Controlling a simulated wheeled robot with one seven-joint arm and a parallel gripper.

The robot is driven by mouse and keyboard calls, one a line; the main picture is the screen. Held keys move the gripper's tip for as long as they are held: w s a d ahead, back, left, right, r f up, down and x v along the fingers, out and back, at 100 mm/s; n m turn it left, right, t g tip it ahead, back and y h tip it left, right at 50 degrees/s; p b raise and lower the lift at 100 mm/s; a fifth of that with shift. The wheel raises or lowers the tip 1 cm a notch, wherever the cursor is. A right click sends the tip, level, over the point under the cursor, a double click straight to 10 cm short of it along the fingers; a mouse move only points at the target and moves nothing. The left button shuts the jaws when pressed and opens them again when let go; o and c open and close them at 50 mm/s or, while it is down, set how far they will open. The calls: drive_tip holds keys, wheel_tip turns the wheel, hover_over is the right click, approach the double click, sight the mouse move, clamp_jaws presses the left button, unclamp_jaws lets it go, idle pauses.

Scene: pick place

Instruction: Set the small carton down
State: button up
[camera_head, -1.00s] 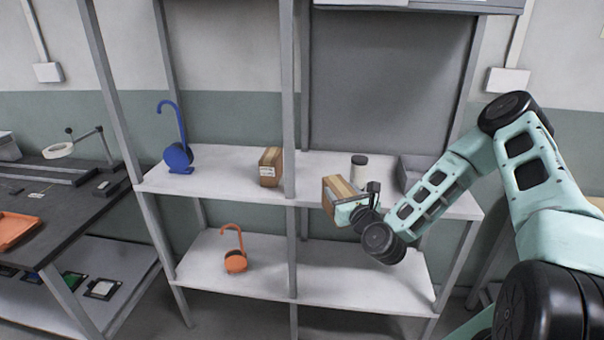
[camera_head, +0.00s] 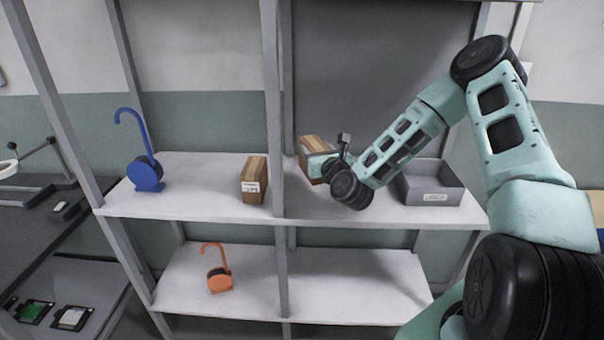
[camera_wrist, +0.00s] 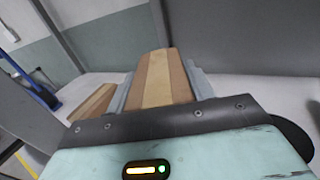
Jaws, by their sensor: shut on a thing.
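The small carton (camera_head: 312,146), brown with a lighter tape stripe, is held in my gripper (camera_head: 322,163) at the upper shelf (camera_head: 215,208), just right of the middle post. In the wrist view the carton (camera_wrist: 158,80) sits between the two grey fingers of my gripper (camera_wrist: 160,88), which are shut on it. I cannot tell whether its underside touches the shelf. A second, similar carton (camera_head: 252,182) with a white label stands left of the post; part of it shows in the wrist view (camera_wrist: 92,101).
The grey middle post (camera_head: 272,110) stands close left of the held carton. A grey bin (camera_head: 434,184) is to the right on the same shelf. A blue hooked object (camera_head: 145,173) stands at the left, an orange one (camera_head: 219,279) on the lower shelf (camera_head: 350,290).

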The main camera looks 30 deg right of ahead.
wheel_tip(320, 180, down, 7)
drive_tip(key=shift+f+p, duration=0.2)
drive_tip(key=shift+p, duration=0.5)
drive_tip(key=shift+f, duration=0.15)
drive_tip(key=o, duration=1.1)
